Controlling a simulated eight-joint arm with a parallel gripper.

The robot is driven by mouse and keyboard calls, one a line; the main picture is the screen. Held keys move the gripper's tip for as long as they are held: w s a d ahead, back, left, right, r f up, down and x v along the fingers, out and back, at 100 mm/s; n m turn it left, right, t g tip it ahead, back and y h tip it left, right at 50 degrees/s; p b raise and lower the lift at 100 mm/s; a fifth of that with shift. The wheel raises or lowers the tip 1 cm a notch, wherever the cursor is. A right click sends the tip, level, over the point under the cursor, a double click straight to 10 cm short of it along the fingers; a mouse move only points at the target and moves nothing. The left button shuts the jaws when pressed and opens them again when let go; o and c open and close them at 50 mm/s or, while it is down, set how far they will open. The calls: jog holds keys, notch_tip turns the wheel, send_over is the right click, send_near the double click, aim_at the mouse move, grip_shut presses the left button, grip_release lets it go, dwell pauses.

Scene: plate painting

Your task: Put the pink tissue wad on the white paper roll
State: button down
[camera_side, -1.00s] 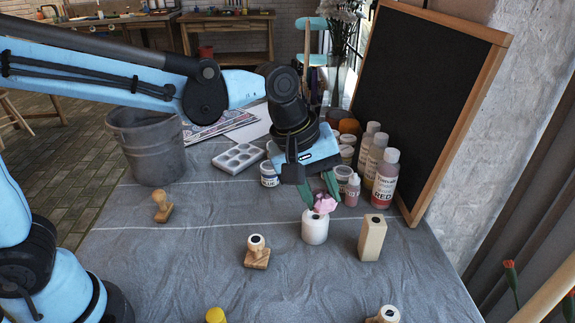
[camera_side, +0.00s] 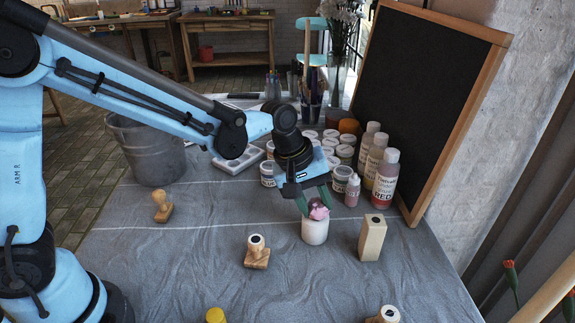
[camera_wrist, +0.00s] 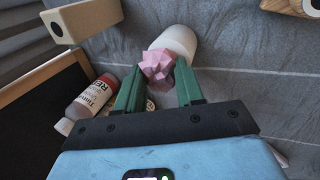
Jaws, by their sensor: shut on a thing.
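The pink tissue wad (camera_side: 318,210) is crumpled and sits between the green fingers of my gripper (camera_side: 315,203). It shows larger in the wrist view (camera_wrist: 157,66), between the two fingertips (camera_wrist: 157,68). The white paper roll (camera_side: 315,230) stands upright on the cloth directly below the wad. In the wrist view the roll (camera_wrist: 178,38) lies just beyond the wad, which partly covers it. The wad looks to be at the roll's top; whether it touches is hard to tell. My gripper is shut on the wad.
A wooden block (camera_side: 372,237) stands close right of the roll. A wooden stamp (camera_side: 257,252) is at its front left, another (camera_side: 162,206) farther left. Paint bottles (camera_side: 386,178) and jars (camera_side: 340,178) crowd behind. The cloth in front (camera_side: 310,285) is mostly clear.

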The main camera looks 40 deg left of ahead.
jog(key=shift+f, duration=0.15)
jog(key=c, duration=0.8)
grip_release()
jog(key=shift+c, duration=0.2)
jog(key=v, duration=1.2)
jog(key=s+a+f+m+t+y, duration=0.2)
jog(key=s+a+f+m+t, duration=0.1)
jog(key=s+a+m, duration=0.6)
jog(key=shift+s+a+f+t+y, duration=0.4)
jog(key=shift+s+a+t, duration=0.3)
jog(key=shift+s+a, duration=0.2)
